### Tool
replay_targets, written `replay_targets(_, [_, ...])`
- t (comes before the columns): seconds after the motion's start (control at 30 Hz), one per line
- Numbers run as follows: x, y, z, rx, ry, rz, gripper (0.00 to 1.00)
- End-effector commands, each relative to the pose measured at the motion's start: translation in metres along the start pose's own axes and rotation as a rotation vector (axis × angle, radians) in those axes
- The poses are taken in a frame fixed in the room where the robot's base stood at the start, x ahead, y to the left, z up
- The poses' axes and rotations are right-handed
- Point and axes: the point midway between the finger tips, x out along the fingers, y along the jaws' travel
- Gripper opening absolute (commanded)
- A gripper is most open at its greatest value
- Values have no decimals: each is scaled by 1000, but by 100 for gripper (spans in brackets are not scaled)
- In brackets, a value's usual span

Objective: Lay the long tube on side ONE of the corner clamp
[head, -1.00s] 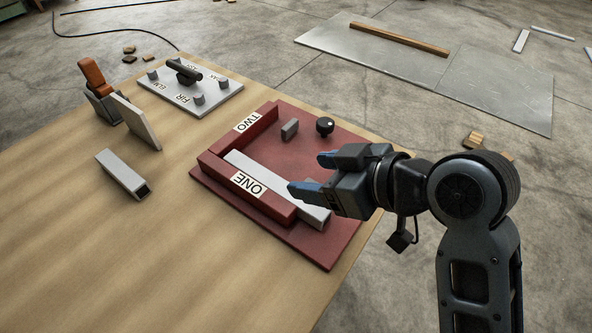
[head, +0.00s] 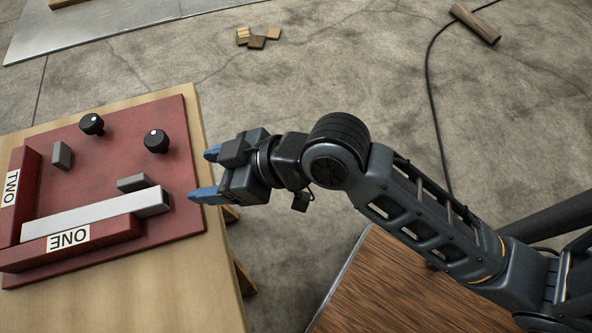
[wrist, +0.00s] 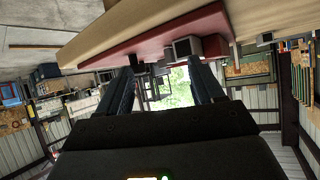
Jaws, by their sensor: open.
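The red corner clamp (head: 110,150) is on the table at the left of the head view, its raised sides labelled ONE (head: 70,238) and TWO (head: 11,189). The long tube (head: 95,214), pale grey and square, lies flat on the clamp base along the inner face of side ONE. Its far-left end reaches close to side TWO; whether it touches is unclear. My gripper (head: 207,174) is open and empty, at the clamp's right edge, apart from the tube. In the wrist view, the gripper (wrist: 160,82) has nothing between its fingers; a square tube end (wrist: 186,48) shows beyond them.
Two black knobs (head: 92,124) (head: 157,141) and small grey blocks (head: 62,155) (head: 133,183) stand on the clamp base. A dark wooden surface (head: 385,285) is below my arm. Wood scraps (head: 257,38) lie on the floor. Open floor lies right of the table.

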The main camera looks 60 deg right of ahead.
Motion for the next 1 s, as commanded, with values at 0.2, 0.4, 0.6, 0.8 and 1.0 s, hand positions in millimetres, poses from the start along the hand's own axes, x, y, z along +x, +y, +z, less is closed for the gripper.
replay_targets(0.2, [-57,11,60,91,49,180,67])
replay_targets(0.4, [-120,8,91,128,119,310,67])
replay_targets(0.6, [-187,-7,102,135,198,389,67])
replay_targets(0.8, [-229,-23,97,130,260,413,67])
replay_targets(1.0, [-241,-28,94,128,282,417,67])
